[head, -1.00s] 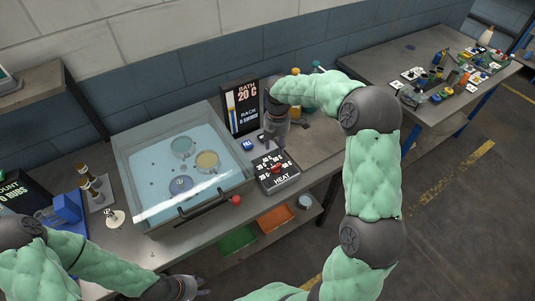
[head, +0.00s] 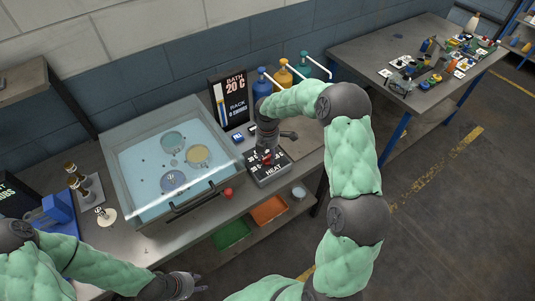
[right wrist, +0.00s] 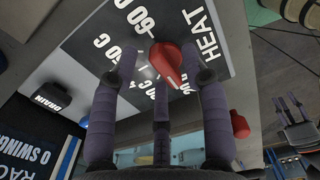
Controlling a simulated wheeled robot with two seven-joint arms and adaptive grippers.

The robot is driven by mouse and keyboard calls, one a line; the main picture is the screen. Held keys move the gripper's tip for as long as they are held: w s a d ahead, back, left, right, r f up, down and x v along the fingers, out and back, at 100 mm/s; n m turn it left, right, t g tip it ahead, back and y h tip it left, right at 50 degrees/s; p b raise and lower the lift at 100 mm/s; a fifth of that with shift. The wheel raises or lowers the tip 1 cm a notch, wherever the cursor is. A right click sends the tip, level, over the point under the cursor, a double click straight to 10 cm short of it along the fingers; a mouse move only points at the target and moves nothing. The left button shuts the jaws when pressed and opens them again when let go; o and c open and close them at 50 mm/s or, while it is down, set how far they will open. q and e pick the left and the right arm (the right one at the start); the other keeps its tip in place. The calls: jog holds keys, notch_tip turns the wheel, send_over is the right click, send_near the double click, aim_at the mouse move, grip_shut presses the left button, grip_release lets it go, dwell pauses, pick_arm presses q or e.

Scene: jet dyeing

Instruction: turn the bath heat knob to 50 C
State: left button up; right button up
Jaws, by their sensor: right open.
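The red heat knob (right wrist: 168,64) sits on a dark dial plate (right wrist: 95,45) with white temperature marks and the word HEAT. In the head view, the heat box (head: 272,178) stands right of the bath, and the knob is mostly hidden. The bath display (head: 230,97) reads 20 C. My right gripper (head: 267,155) points down over the box. In the right wrist view its open fingers (right wrist: 160,60) stand on either side of the knob; contact cannot be told. My left gripper (head: 190,285) is low at the front, away from the box, its opening unclear.
The water bath (head: 125,190) with its front handle lies left of the heat box. A red ball-shaped knob (head: 228,193) is at its front right corner. Colored bottles (head: 283,76) stand behind my right arm. Green (head: 230,233) and orange (head: 268,209) bins sit below.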

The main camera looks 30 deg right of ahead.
grip_shut()
